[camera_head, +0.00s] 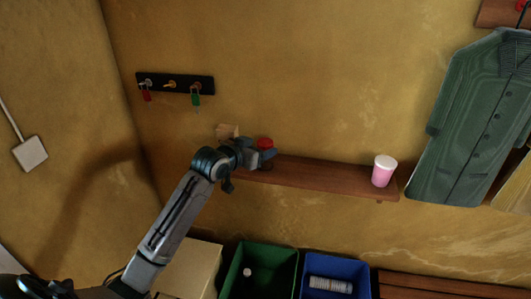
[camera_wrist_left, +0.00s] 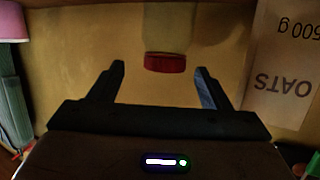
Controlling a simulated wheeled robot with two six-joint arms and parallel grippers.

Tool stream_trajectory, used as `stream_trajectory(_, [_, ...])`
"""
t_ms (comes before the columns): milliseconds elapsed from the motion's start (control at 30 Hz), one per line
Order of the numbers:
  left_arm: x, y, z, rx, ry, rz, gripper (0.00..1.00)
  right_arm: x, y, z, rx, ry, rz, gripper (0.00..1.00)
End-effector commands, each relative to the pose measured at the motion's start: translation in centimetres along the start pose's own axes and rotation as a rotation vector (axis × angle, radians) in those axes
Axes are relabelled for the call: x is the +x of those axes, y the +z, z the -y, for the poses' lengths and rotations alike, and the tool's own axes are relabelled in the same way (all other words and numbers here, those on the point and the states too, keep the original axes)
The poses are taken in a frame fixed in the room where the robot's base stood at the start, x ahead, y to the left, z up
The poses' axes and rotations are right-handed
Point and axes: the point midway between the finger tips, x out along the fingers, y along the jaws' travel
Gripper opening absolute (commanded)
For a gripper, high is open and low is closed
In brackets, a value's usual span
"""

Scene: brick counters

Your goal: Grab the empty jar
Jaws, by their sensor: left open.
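A clear, empty-looking jar (camera_wrist_left: 172,28) with a red lid (camera_wrist_left: 165,63) shows upside down in the left wrist view. In the head view only its red lid (camera_head: 264,143) shows clearly, at the left part of the wooden shelf (camera_head: 320,172). The jar's body is mostly hidden there by my gripper. My left gripper (camera_head: 258,158) is open at the jar. In the left wrist view the fingers (camera_wrist_left: 160,72) stand apart, one on each side of the lid, with gaps and no visible contact. My right gripper is not in view.
An oats package (camera_head: 228,131) stands close to the jar; it also shows in the left wrist view (camera_wrist_left: 285,65). A pink cup (camera_head: 383,171) stands at the shelf's right end. A key rack (camera_head: 175,83) hangs above. Green (camera_head: 262,255) and blue (camera_head: 336,267) bins are below.

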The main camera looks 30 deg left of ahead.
Motion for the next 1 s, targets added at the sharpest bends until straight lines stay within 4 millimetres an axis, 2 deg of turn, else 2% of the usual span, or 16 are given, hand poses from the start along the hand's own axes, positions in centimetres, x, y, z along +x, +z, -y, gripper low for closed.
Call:
stream_trajectory(133, [1.9,-0.6,0.5,-0.004,0.001,0.002,0.71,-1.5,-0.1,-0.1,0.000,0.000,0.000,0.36])
stream_trajectory(300, [4.1,-0.4,0.6,-0.003,0.001,0.001,0.71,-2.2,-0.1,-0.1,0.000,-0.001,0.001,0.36])
stream_trajectory(600, [4.7,-0.2,0.6,0.001,0.000,0.000,0.71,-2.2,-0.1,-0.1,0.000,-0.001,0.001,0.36])
stream_trajectory(633, [4.7,-0.2,0.6,0.001,0.000,0.000,0.69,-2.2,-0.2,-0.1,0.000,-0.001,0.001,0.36])
stream_trajectory(900, [4.7,-0.2,0.6,0.000,0.000,0.000,0.18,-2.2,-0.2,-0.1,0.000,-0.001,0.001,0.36])
stream_trajectory(1000, [4.7,-0.3,0.6,0.000,0.000,-0.001,0.18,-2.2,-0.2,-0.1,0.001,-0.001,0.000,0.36])
